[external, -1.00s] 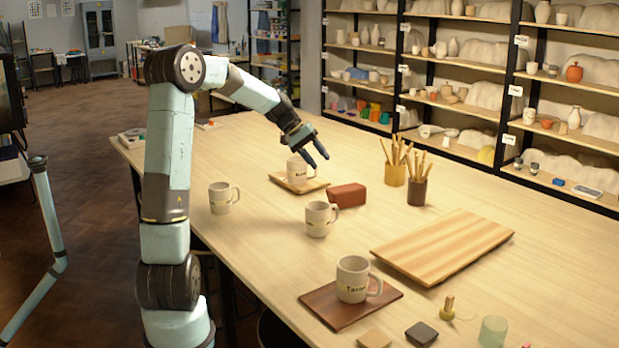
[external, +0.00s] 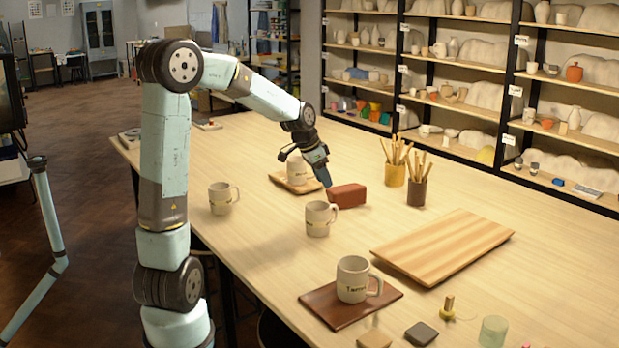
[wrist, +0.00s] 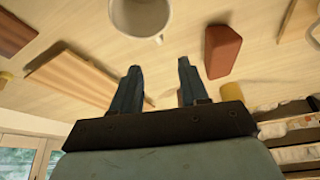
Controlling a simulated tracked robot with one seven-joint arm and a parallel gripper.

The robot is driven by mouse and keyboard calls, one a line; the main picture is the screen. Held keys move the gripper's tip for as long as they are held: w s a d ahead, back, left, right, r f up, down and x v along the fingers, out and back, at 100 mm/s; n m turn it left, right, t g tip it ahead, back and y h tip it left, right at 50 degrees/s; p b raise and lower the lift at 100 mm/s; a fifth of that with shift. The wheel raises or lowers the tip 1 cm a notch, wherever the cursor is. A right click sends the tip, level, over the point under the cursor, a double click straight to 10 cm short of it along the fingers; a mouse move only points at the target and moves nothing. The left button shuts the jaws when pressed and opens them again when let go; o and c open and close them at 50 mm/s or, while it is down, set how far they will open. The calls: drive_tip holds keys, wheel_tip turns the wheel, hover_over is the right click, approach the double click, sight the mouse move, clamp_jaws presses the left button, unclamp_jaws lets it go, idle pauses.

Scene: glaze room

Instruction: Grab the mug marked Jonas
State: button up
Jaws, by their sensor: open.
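Several pale mugs with name labels stand on the table. In the external view, one mug (external: 317,219) stands in the middle by a red-brown block, one (external: 220,199) at the left, one (external: 296,170) on a back tray, partly hidden by my gripper, and one (external: 353,279) on a dark front tray. The front label looks like "Tamar"; I cannot read Jonas on any. My gripper (external: 306,168) is open and empty above the table, near the back tray and block. In the wrist view, a mug (wrist: 140,14), cut off by the top edge, lies beyond my open fingers (wrist: 158,82).
The red-brown block (external: 347,195) lies close to the middle mug. A striped board (external: 442,246) lies at the right, with two pencil cups (external: 394,174) (external: 416,190) behind it. The dark tray (external: 325,306) is at the front. Bare table lies between the left and middle mugs.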

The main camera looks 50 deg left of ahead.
sight(337, 208)
drive_tip(key=x, duration=1.3)
drive_tip(key=shift+w+d+f, duration=0.1)
drive_tip(key=shift+w+f, duration=0.05)
drive_tip(key=shift+f, duration=0.05)
drive_tip(key=shift+c, duration=0.3)
clamp_jaws()
